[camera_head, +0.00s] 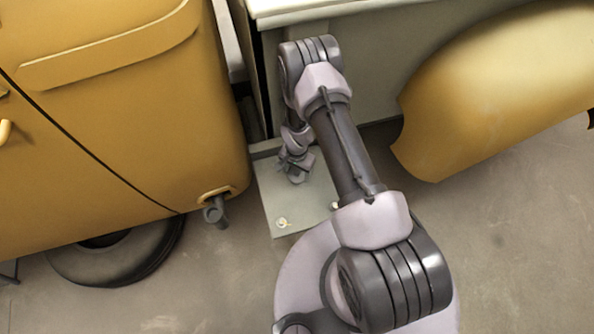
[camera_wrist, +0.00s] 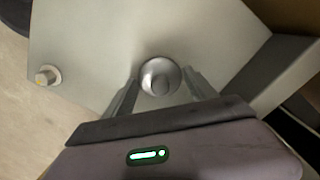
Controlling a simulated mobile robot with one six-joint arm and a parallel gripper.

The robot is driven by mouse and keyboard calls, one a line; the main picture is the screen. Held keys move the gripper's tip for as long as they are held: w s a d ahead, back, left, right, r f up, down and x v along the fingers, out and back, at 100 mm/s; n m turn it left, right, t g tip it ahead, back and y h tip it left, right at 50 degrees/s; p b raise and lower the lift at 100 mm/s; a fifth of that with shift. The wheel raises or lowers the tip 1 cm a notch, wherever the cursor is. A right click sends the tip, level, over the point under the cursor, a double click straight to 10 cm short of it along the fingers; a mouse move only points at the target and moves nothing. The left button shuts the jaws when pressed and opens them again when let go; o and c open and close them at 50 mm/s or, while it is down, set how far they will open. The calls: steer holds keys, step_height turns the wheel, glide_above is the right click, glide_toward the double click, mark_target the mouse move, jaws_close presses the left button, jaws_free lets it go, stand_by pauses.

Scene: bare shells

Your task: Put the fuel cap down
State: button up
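The fuel cap (camera_wrist: 160,77), a round silver disc with a raised knob, is between my gripper's fingertips in the wrist view. My gripper (camera_wrist: 161,78) has its two dark fingers spread about as wide as the cap, one on each side. Whether they touch it is unclear. A pale grey flat plate (camera_wrist: 95,45) lies behind the cap; whether the cap rests on it or is just above it is unclear. In the head view my gripper (camera_head: 296,174) points down over the rear part of the plate (camera_head: 288,208), and the cap cannot be made out.
A small bolt-like fitting (camera_head: 282,223) sits on the plate's front corner and also shows in the wrist view (camera_wrist: 47,75). A yellow vehicle body (camera_head: 130,120) with a grey stub (camera_head: 215,211) stands left, a yellow fender (camera_head: 490,90) right. Bare floor (camera_head: 520,240) is clear at right.

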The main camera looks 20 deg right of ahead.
steer(key=shift+o, duration=0.9)
steer(key=shift+r, duration=0.1)
step_height(320, 180, up, 12)
steer(key=p, duration=0.6)
step_height(320, 180, up, 33)
steer(key=n+t, duration=0.2)
steer(key=t, duration=0.1)
glide_above(297, 170)
steer(key=a, duration=0.1)
steer(key=s+a+r+n+t+y, duration=0.2)
steer(key=s+a+r, duration=0.1)
steer(key=s+r, duration=1.2)
steer(key=s, duration=0.4)
steer(key=shift+s+r+n+t+b, duration=0.15)
steer(key=shift+n+t+b, duration=0.15)
steer(key=shift+t, duration=0.1)
